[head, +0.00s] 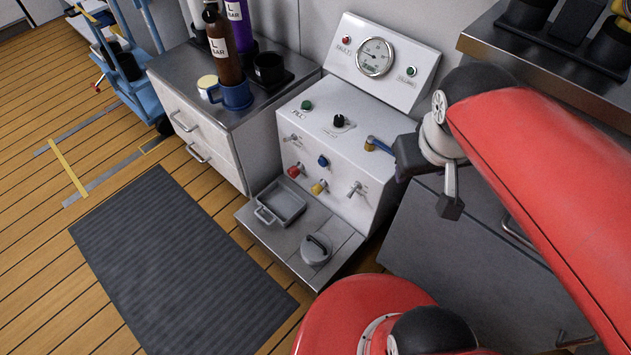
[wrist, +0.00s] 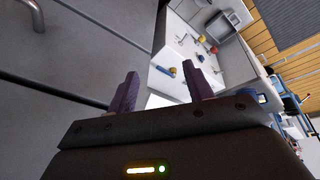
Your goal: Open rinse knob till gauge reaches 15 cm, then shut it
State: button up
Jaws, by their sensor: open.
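The white fill panel (head: 340,125) has a round white gauge (head: 375,57) on its raised back; its reading is too small to make out. The front carries a red knob (head: 295,171), a yellow knob (head: 319,187), a blue knob (head: 323,160) and small metal levers. A blue lever with a yellow end (head: 378,145) sticks out at the right. I cannot read which control is marked rinse. My gripper (wrist: 160,85) is open and empty, its purple fingers apart. In the wrist view, the blue-yellow lever (wrist: 166,71) shows beyond the gap between them, apparently untouched.
A grey tray (head: 281,203) and a round lidded pot (head: 316,249) stand on the low shelf before the panel. A left cabinet (head: 195,130) holds bottles and a blue mug (head: 234,95). Grey cabinets stand close at right. The dark floor mat (head: 170,265) is clear.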

jog(key=w+a+f+n+g+h+b, duration=0.2)
jog(key=w+a+f+n+g+h, duration=0.15)
jog(key=w+f+n, duration=0.45)
jog(key=n+t+h+b, duration=0.6)
jog(key=n+t, duration=0.8)
jog(key=n, duration=0.7)
send_near(314, 191)
jog(key=w+p, duration=0.1)
jog(key=shift+h, duration=0.25)
jog(key=x, duration=0.8)
jog(key=shift+s+d+f+p, duration=0.1)
jog(key=shift+s+f+p, duration=0.05)
jog(key=shift+f+p, duration=0.2)
jog(key=c, duration=1)
